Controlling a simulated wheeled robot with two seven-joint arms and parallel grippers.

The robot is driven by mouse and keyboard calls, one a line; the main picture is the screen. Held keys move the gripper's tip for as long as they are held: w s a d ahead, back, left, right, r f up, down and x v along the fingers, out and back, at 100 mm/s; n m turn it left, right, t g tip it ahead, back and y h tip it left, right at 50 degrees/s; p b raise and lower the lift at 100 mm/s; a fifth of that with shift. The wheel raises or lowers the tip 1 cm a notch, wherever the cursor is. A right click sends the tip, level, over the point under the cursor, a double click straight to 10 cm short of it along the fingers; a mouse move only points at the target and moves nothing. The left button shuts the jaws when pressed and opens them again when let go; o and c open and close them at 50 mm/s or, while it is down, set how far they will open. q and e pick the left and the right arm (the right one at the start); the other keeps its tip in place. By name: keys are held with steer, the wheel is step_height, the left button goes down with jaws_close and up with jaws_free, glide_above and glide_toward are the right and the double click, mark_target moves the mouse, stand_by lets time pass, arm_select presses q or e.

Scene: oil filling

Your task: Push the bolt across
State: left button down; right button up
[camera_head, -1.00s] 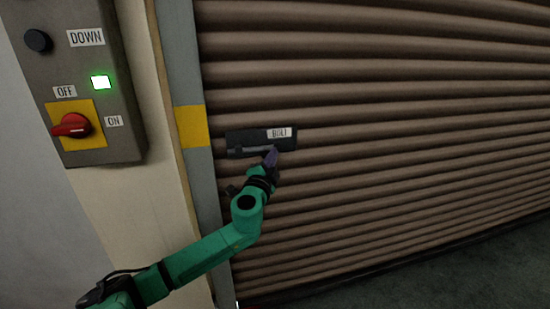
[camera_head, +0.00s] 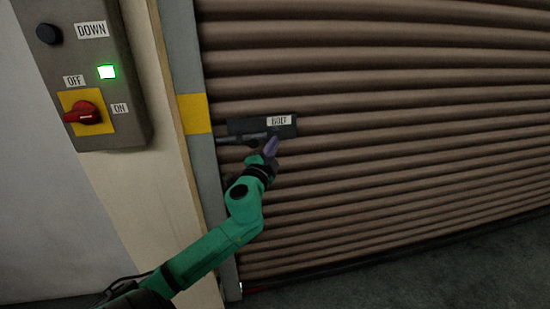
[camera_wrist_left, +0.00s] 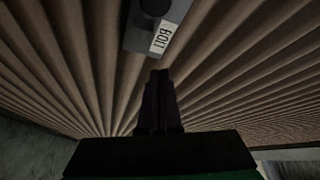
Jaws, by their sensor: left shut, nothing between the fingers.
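The bolt (camera_head: 240,138) is a dark grey bar on a black plate labelled BOLT (camera_head: 279,120), fixed to the brown slatted shutter. The bar's left end sticks out past the plate's left edge, over the grey door post. My left gripper (camera_head: 271,146) is shut and empty, with its purple fingertips just below the right part of the plate. In the left wrist view, the closed fingers (camera_wrist_left: 160,85) point towards the label, and a dark round knob (camera_wrist_left: 155,7) shows at the top edge. I cannot tell whether the fingertips touch the bolt. My right gripper is out of view.
The shutter (camera_head: 400,120) fills the middle and right. A grey post with a yellow band (camera_head: 194,113) stands left of the bolt. A control box (camera_head: 125,115) with a red switch (camera_head: 84,113) and a lit green lamp (camera_head: 107,72) hangs further left.

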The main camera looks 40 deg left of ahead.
arm_select(q)
steer(key=s+d+f, duration=0.1)
steer(key=s, duration=0.6)
steer(key=shift+f, duration=0.15)
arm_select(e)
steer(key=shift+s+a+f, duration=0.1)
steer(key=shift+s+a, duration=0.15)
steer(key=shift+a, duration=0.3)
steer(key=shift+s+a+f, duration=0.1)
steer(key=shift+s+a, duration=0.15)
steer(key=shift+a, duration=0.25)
arm_select(q)
steer(key=shift+w+d, duration=0.1)
steer(key=shift+d, duration=0.1)
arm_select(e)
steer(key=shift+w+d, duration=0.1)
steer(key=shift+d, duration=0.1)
